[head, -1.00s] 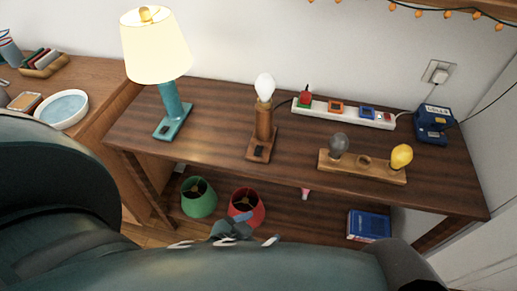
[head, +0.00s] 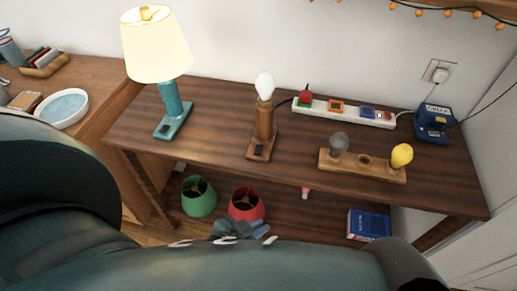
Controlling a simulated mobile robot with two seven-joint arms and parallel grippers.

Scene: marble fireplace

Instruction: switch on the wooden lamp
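The wooden lamp (head: 264,125) stands upright on the dark wooden table, left of its middle. It has a bare white bulb (head: 265,86) in its top and no shade. I cannot tell for sure whether the bulb is lit. A dark switch (head: 259,150) sits on the front of its base. My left gripper (head: 238,229) shows low in the head view, in front of the table and below the lamp base. It is mostly hidden by my own arm, and I cannot see whether it is open or shut. My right gripper is not in view.
A teal lamp (head: 172,105) with a cream shade stands left. A white power strip (head: 345,112), a bulb holder (head: 345,168) and a blue box (head: 433,121) are right. Green (head: 198,197) and red (head: 246,204) shades and a blue book (head: 368,224) are on the lower shelf.

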